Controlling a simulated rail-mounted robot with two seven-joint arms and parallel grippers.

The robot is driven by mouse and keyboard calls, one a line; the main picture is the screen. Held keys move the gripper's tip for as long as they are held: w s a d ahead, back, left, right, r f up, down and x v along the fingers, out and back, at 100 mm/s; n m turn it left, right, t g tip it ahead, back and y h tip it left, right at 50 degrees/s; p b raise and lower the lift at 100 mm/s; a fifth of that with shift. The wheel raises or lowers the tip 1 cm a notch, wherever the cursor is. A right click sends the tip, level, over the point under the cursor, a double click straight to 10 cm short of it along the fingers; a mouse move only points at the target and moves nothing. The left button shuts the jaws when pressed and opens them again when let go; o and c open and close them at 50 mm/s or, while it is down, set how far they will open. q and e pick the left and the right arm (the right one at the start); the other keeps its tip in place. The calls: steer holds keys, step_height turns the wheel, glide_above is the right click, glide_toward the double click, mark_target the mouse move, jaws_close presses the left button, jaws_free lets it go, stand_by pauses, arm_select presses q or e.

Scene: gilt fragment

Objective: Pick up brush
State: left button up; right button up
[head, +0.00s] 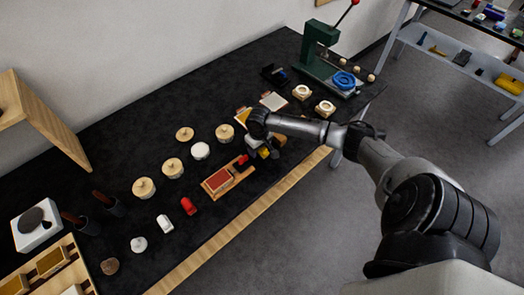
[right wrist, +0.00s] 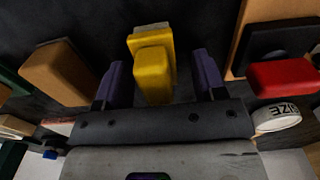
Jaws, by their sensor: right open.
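My right gripper (head: 262,150) is low over the black table, beside the tray with the red pad. In the right wrist view my right gripper (right wrist: 154,82) is open, with a dark purple finger on each side of a yellow block-shaped thing (right wrist: 153,75). This thing has a paler edge at its far end, and gaps show between it and both fingers. It may be the brush, but its bristles cannot be made out. In the head view it is mostly hidden by the gripper. My left gripper is out of view.
In the right wrist view an orange-brown block (right wrist: 58,72) lies left of the fingers. A red thing (right wrist: 284,75) and a white lettered roll (right wrist: 278,118) are at the right. Round lidded pots (head: 172,168) and a red-padded tray (head: 218,180) stand left of the gripper.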

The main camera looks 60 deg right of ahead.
steer(key=shift+c, duration=0.5)
steer(key=c, duration=0.9)
step_height(320, 180, up, 4)
steer(key=shift+r+p, duration=0.2)
steer(key=shift+p, duration=0.25)
steer(key=shift+s+d+r+p, duration=0.4)
steer(key=shift+s+r, duration=0.7)
steer(key=shift+s, duration=0.8)
steer(key=shift+s+d+r+p, duration=0.45)
steer(key=shift+s+r, duration=0.65)
steer(key=shift+s, duration=0.75)
steer(key=shift+s+d+r+p, duration=0.25)
steer(key=shift+s+r+p, duration=0.25)
steer(key=shift+s+r, duration=1)
steer(key=shift+s+f, duration=0.35)
steer(key=shift+s, duration=0.1)
